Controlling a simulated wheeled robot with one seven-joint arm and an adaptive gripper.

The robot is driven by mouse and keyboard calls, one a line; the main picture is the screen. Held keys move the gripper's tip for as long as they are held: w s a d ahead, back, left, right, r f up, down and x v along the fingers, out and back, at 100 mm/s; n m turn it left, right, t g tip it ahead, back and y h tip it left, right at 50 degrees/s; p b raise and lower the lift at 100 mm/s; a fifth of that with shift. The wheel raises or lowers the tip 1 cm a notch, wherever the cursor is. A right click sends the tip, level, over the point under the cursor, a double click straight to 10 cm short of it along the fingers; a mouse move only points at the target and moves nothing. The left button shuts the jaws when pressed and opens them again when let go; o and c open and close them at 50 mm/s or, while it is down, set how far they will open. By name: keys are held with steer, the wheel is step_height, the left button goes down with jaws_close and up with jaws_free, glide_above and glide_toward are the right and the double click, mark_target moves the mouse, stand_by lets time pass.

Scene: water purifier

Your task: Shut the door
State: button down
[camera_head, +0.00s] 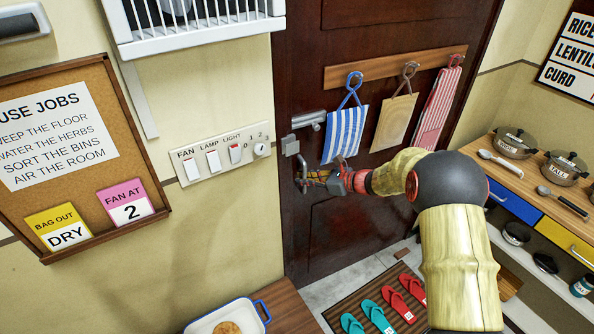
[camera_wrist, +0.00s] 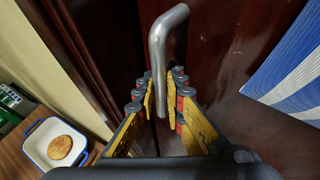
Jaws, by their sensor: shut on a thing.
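The dark brown door (camera_head: 350,215) fills the middle of the head view, and it also shows behind the fingers in the wrist view (camera_wrist: 225,70). I cannot tell for sure whether it stands slightly ajar. My gripper (camera_head: 318,180) is at the door's left side. In the wrist view, my gripper (camera_wrist: 164,95) has its yellow fingers on both sides of the bent grey metal door handle (camera_wrist: 160,45), shut on its lower end. In the head view the fingers partly hide the handle. A grey bolt-like fitting (camera_head: 308,120) sits above my gripper on the door.
A blue-striped cloth (camera_head: 345,135), a tan board (camera_head: 394,122) and a red-striped cloth (camera_head: 437,108) hang on the door. A bench with a white tray (camera_head: 205,325) stands at lower left. Slippers lie on a mat (camera_head: 345,307). A counter (camera_head: 530,178) with pots stands at right.

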steer(key=s+d+n+g+p, duration=0.1)
steer(key=s+d, duration=0.4)
steer(key=s, duration=0.2)
steer(key=shift+d+f+y, duration=0.2)
steer(key=shift+f+y, duration=0.1)
steer(key=shift+y, duration=0.1)
steer(key=c, duration=2.3)
jaws_free()
steer(key=shift+s, duration=0.1)
steer(key=shift+o, duration=0.8)
steer(key=shift+s+d+r, duration=0.1)
steer(key=shift+d+r, duration=0.05)
steer(key=shift+d, duration=0.05)
steer(key=shift+a+r, duration=0.1)
steer(key=v, duration=1.2)
steer(key=shift+w+n, duration=0.2)
steer(key=shift+n, duration=0.1)
